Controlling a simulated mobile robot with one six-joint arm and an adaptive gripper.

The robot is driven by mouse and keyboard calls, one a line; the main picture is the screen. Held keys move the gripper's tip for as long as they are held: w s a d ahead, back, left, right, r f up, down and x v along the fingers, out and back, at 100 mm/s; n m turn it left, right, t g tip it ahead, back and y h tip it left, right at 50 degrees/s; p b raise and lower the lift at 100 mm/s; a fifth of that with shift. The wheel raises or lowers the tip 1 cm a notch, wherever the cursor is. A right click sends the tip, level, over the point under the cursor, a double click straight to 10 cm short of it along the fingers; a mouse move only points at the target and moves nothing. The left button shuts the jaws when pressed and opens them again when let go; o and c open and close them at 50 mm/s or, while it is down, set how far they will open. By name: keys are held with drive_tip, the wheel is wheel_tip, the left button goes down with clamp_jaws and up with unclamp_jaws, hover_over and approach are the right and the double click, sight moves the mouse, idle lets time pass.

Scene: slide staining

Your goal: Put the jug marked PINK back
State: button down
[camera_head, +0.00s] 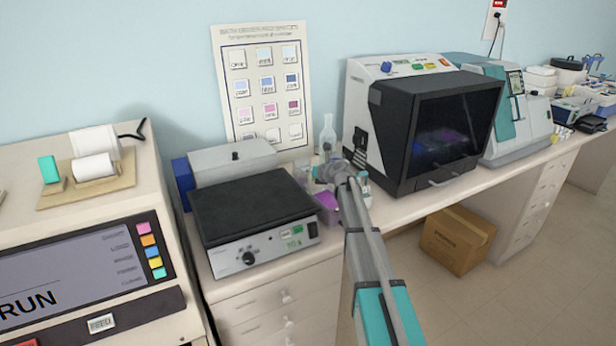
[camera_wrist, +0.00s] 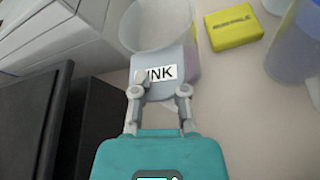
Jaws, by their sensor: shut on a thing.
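The jug marked PINK (camera_wrist: 165,28) is a clear, pale cup with a white label. The label reads "INK", its first letter hidden by a finger. In the head view my gripper (camera_head: 335,172) is over the counter between the hotplate and the dark-windowed machine. The jug cannot be made out clearly there behind the arm. I cannot tell whether its base touches the counter.
A yellow box (camera_wrist: 234,27) and a bluish container (camera_wrist: 298,42) stand right of the jug. A purple-filled container (camera_head: 327,205) is below my gripper. The black-topped hotplate (camera_head: 253,205) is left, the dark-windowed machine (camera_head: 455,125) right. A cardboard box (camera_head: 457,240) is on the floor.

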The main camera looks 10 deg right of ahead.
drive_tip(key=shift+f, duration=0.15)
drive_tip(key=c, duration=0.7)
unclamp_jaws()
drive_tip(key=shift+o, duration=0.2)
drive_tip(key=shift+s+d+r, duration=0.1)
drive_tip(key=shift+s+r, duration=0.1)
drive_tip(key=shift+r, duration=0.05)
drive_tip(key=p+v, duration=0.4)
drive_tip(key=v, duration=0.7)
drive_tip(key=shift+s, duration=0.25)
drive_tip(key=shift+d, duration=0.1)
